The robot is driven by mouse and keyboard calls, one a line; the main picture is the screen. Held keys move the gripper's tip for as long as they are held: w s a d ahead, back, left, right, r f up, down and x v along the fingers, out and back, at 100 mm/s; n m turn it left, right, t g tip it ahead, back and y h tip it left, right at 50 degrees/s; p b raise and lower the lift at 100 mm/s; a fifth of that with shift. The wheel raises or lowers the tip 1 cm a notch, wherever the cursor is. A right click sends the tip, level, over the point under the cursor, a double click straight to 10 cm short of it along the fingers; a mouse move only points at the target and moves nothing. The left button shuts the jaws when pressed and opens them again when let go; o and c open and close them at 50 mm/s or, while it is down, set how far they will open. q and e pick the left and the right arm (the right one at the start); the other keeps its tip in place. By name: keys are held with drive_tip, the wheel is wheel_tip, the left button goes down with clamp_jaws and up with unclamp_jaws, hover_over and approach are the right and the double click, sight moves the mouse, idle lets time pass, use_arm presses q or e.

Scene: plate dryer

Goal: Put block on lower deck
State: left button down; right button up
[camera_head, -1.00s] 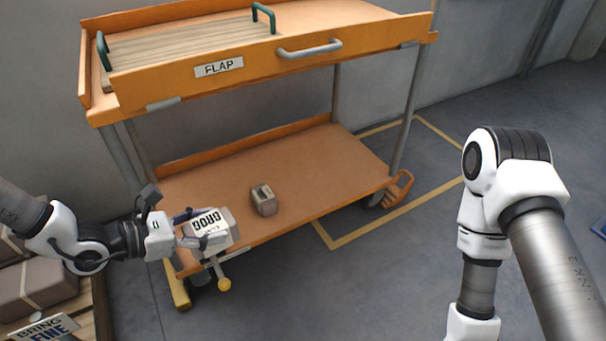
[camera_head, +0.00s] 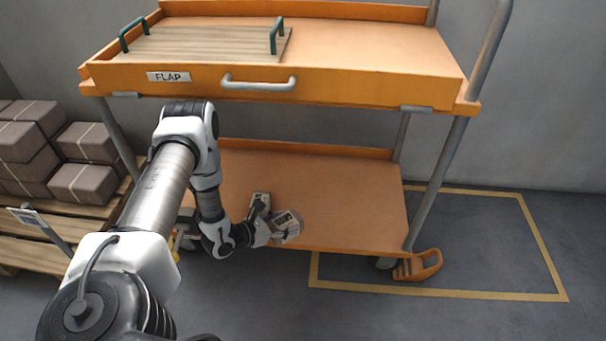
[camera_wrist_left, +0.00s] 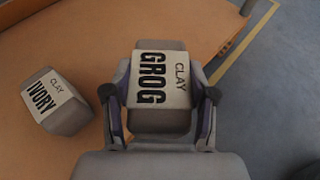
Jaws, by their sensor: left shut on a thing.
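The orange cart's lower deck (camera_head: 345,205) is a flat shelf under the upper deck. My left gripper (camera_head: 276,229) is at the front part of the lower deck, shut on a grey block with a white label (camera_head: 289,222). In the left wrist view the label on this block (camera_wrist_left: 163,78) reads "GROG CLAY", and a finger sits on each side. I cannot tell if it touches the deck. A second grey block (camera_head: 260,201), labelled "IVORY CLAY" in the left wrist view (camera_wrist_left: 55,104), sits on the deck to the left, apart from the held one. My right gripper is out of view.
The upper deck (camera_head: 370,50) overhangs, with a slatted wooden flap (camera_head: 205,44) on it and a grey handle (camera_head: 258,83) in front. The lower deck's right part is clear. A pallet (camera_head: 45,245) with several wrapped bricks (camera_head: 85,184) stands at left.

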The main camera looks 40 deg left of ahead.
use_arm(q)
drive_tip(key=shift+w+a+f+n+y, duration=0.3)
drive_tip(key=shift+w+a+f, duration=0.1)
drive_tip(key=shift+a+f, duration=0.35)
drive_tip(key=w+d+b, duration=0.1)
drive_tip(key=w, duration=0.3)
drive_tip(key=w+d+f+b, duration=0.1)
drive_tip(key=w+b, duration=0.1)
drive_tip(key=w, duration=0.3)
drive_tip(key=w+d+b, duration=0.1)
drive_tip(key=w+b, duration=0.1)
drive_tip(key=w, duration=0.3)
drive_tip(key=shift+w+d+f, duration=0.15)
drive_tip(key=shift+d, duration=0.15)
wheel_tip(320, 180, down, 3)
drive_tip(key=shift+w+f+b, duration=0.1)
drive_tip(key=shift+b, duration=1.15)
drive_tip(key=shift+f, duration=0.25)
drive_tip(key=shift+r, duration=0.2)
drive_tip(key=shift+f, duration=0.1)
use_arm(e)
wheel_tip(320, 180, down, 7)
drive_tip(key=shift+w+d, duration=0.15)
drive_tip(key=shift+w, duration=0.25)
use_arm(q)
drive_tip(key=shift+c, duration=1.7)
unclamp_jaws()
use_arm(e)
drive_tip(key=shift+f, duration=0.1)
